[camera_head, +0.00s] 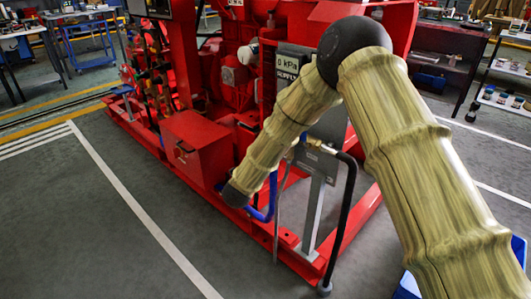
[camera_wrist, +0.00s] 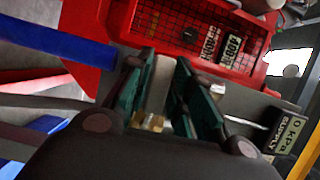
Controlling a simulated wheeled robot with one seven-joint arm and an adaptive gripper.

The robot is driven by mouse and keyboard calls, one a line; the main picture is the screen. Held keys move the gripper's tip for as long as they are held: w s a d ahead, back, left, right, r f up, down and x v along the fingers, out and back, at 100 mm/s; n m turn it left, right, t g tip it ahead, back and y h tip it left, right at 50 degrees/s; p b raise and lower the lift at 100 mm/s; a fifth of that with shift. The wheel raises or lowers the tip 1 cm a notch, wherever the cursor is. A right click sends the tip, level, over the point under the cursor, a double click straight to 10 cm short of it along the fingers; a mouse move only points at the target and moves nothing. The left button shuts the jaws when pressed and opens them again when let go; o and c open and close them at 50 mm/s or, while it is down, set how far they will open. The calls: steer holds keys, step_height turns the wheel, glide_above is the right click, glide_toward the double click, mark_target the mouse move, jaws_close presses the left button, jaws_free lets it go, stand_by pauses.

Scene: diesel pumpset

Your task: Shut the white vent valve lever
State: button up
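In the wrist view, the two green fingers of my gripper (camera_wrist: 166,75) stand apart. A pale strip, which looks like the white lever (camera_wrist: 162,85), lies between them. I cannot tell whether either finger touches it. A small brass fitting (camera_wrist: 150,122) shows below the strip, between the fingers. In the head view, my gripper and the lever are hidden by my own forearm. A brass valve fitting (camera_head: 313,143) shows just right of the forearm, at the top of a black hose (camera_head: 346,200).
The red pumpset (camera_head: 205,150) stands behind and left of my arm. A "0 kPa SUPPLY" display (camera_head: 287,66) is close to my forearm and also shows in the wrist view (camera_wrist: 285,133). A blue bar (camera_wrist: 55,45) crosses left of the fingers. Floor at left is clear.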

steer(key=shift+o, duration=0.9)
steer(key=shift+s+a, duration=0.1)
steer(key=v, duration=1.1)
steer(key=shift+s+a, duration=0.15)
steer(key=shift+s, duration=0.25)
steer(key=shift+f, duration=0.1)
